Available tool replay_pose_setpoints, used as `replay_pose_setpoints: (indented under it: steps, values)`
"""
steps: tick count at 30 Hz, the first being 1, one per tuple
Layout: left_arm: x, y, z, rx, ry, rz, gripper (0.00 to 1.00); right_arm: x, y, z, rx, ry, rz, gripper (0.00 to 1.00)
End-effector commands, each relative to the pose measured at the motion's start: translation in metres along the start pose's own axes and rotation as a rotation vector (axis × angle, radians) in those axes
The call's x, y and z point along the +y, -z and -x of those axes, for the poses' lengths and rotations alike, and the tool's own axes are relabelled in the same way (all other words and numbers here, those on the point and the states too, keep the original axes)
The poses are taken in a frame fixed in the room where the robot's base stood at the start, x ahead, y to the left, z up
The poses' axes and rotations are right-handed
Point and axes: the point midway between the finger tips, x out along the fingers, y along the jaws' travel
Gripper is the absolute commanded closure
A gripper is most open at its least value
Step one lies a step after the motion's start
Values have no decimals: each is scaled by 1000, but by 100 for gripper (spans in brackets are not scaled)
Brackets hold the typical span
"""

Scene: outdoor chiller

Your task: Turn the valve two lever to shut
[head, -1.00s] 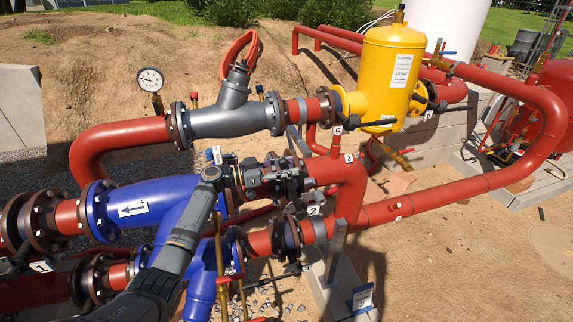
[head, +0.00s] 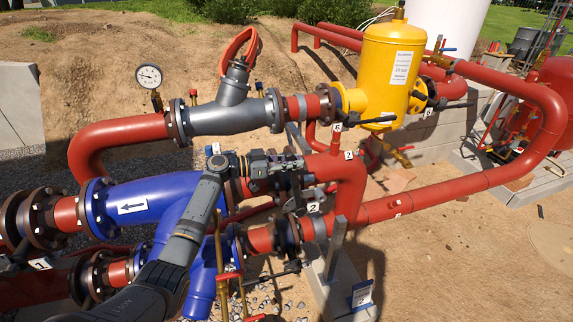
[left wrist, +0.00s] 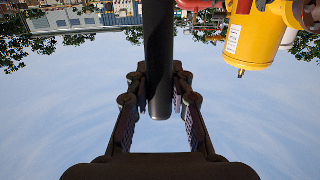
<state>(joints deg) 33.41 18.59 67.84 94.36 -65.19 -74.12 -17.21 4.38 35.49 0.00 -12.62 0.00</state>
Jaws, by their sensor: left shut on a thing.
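In the left wrist view, a dark round-ended lever bar (left wrist: 158,60) runs down between the two fingers of my left gripper (left wrist: 159,82). The fingers close on it from both sides. In the head view, my left gripper (head: 287,168) is at the flanged valve on the middle red pipe, beside an upright label "2" (head: 348,155). There the gripper hides most of the lever and the valve body, so the lever's angle is hard to tell. Another label "2" (head: 313,207) sits just below. My right gripper is not in view.
A blue pipe (head: 140,203) lies under my left arm. A grey strainer (head: 230,117) and a yellow tank (head: 391,70) stand behind the gripper. A lower dark lever (head: 275,272) and brass fittings are close below. Open sandy ground lies at right.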

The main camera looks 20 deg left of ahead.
Motion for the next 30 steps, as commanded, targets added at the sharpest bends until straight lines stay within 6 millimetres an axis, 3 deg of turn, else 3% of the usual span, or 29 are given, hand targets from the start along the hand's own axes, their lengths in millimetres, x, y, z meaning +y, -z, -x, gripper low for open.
replay_pose_setpoints:
  steps: [7,18,19,24,30]
  values:
    - [0,5,-37,-152,0,0,100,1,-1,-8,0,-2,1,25]
    - [0,5,-42,-184,4,3,100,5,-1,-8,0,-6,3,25]
    - [0,6,-42,-184,4,2,78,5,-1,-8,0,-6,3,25]
    - [0,6,-42,-183,4,2,55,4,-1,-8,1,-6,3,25]
    - [0,6,-42,-183,4,2,55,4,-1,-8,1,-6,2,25]
